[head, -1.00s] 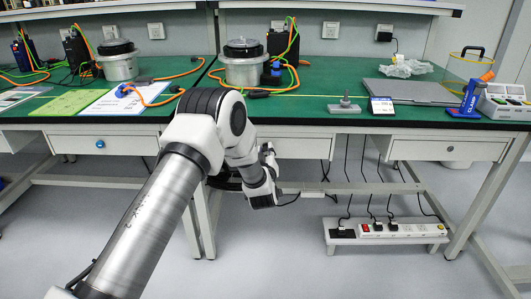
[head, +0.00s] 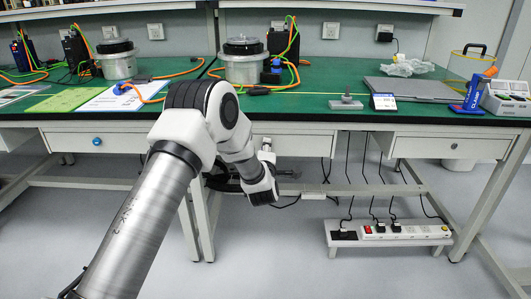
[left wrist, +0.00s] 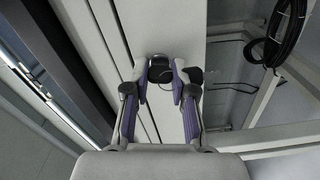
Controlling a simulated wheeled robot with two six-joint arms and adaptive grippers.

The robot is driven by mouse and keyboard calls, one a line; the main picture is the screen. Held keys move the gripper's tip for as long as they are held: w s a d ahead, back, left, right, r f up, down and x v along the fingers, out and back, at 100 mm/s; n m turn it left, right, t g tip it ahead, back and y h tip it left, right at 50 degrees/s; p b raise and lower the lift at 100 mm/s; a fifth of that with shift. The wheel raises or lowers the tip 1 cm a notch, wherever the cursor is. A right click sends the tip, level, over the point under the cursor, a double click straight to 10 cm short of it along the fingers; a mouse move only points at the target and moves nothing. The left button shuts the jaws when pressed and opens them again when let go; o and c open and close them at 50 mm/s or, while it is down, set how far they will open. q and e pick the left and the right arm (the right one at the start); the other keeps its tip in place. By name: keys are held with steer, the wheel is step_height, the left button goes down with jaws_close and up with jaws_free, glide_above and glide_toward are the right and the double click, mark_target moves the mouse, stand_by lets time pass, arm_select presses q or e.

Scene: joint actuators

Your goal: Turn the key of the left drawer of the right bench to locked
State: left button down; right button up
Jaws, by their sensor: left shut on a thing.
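The left drawer (head: 305,144) of the right bench is a white front under the green top, and it looks closed. My left gripper (head: 267,147) is at the left part of this drawer front, largely covered by my own wrist in the head view. In the left wrist view, the fingers of my left gripper (left wrist: 160,88) are closed around a small dark piece, the key (left wrist: 160,70), in front of a pale panel. The key's exact angle cannot be made out, and the head view hides it. My right gripper is not in view.
The right drawer (head: 448,146) hangs further right. A power strip (head: 392,230) stands on a low shelf below, with hanging cables. A metal pot (head: 243,68) and a grey plate (head: 412,89) are on the green top. In the wrist view a black cable coil (left wrist: 285,35) is at upper right.

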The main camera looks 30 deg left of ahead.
arm_select(q)
steer(key=shift+n+b, duration=0.5)
steer(key=shift+n, duration=0.7)
steer(key=c, duration=1)
jaws_free()
steer(key=shift+o, duration=0.2)
steer(key=v, duration=1.2)
steer(key=shift+a+f, duration=0.1)
